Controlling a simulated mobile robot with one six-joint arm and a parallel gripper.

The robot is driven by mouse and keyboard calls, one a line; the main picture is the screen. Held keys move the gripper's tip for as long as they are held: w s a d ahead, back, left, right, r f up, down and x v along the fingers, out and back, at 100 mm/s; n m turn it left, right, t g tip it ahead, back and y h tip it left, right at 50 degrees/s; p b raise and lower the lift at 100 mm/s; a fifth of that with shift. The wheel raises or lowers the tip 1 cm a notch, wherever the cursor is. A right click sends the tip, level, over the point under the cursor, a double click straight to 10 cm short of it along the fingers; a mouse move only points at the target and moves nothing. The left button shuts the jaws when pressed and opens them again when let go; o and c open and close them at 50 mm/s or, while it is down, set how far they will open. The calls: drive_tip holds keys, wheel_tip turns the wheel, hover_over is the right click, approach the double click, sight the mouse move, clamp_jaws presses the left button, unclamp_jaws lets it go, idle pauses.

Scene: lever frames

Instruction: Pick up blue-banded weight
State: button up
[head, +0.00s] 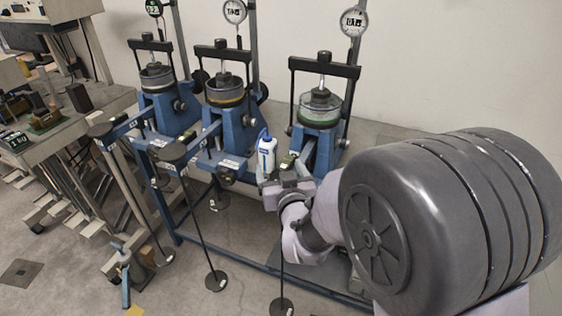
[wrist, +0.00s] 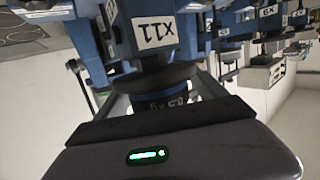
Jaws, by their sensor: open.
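The weight (wrist: 168,104) shows in the wrist view just ahead of my gripper. It is dark, with a bluish band and white lettering that reads upside down, like "0.5 kg". A wide dark round rim (wrist: 155,78) is beside it. My gripper (head: 286,184) is open, by the front of the right-hand blue lever frame (head: 318,140). Pale finger parts show on either side of the weight in the wrist view, with no clear grip on it. I cannot make out the weight in the head view, where my gripper and wrist cover that area.
A white bottle with a blue cap (head: 265,155) stands just left of my gripper. Two more lever frames (head: 228,125) stand to the left. Thin hangers with black discs (head: 215,281) reach near the floor. A cluttered bench (head: 75,125) stands at far left.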

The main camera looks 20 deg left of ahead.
drive_tip(key=shift+s+d+r, duration=0.1)
drive_tip(key=shift+s+r, duration=0.05)
drive_tip(key=shift+s, duration=0.05)
clamp_jaws()
drive_tip(key=shift+r, duration=0.1)
